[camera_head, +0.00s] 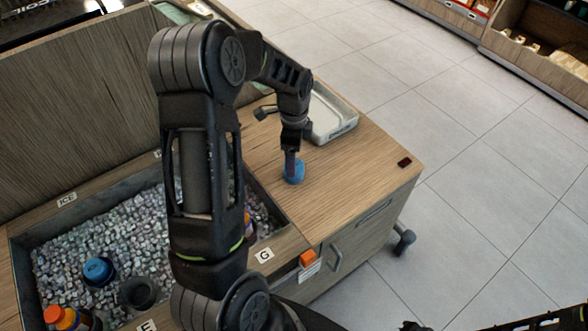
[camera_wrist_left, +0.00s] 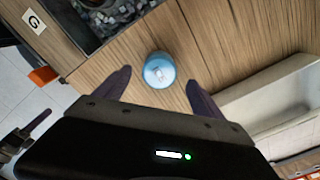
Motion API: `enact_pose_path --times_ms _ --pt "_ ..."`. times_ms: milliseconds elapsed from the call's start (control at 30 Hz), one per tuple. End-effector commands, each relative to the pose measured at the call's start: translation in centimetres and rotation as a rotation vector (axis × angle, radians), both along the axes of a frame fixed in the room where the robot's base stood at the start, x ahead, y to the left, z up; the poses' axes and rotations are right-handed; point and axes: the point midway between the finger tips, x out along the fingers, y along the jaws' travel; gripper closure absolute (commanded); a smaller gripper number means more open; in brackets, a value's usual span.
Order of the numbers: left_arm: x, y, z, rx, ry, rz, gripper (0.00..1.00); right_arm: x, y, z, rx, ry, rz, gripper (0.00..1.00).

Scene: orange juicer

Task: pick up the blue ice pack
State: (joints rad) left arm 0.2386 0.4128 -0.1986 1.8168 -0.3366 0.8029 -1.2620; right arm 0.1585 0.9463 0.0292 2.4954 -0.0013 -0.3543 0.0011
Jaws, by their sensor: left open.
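The blue ice pack (camera_head: 294,173) is a small rounded blue piece on the wooden counter, right of the ice bin, in the head view. In the left wrist view the blue ice pack (camera_wrist_left: 159,70) looks round with a pale patch in its middle. My left gripper (camera_head: 291,160) points down at it from above. In the left wrist view the left gripper (camera_wrist_left: 158,85) is open, one finger on each side and slightly short of the ice pack, with nothing held. Whether the fingers touch it I cannot tell. My right gripper is not clearly in view.
The ice bin (camera_head: 280,212) holds ice, a blue-capped container (camera_head: 97,270) and an orange-topped one (camera_head: 62,316). A white tray (camera_head: 332,112) stands behind the ice pack. The counter's right side is clear.

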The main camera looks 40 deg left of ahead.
Motion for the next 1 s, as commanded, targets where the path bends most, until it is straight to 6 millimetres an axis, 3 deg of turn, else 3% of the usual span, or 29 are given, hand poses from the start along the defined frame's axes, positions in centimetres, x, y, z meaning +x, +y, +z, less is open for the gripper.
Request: enact_pose_path --times_ms 267,867,1000 --pt "-0.1 -0.1 -3.3 0.000 0.002 0.001 0.21 0.0 0.0 0.8 -0.001 0.001 -0.001 1.00" --pt "-0.1 -0.1 -3.4 0.000 0.000 0.001 0.21 0.0 0.0 0.7 -0.001 0.001 -0.001 1.00" --pt "-0.1 -0.1 -3.4 0.000 0.000 0.001 0.33 0.0 0.0 0.7 -0.001 0.001 -0.001 1.00"
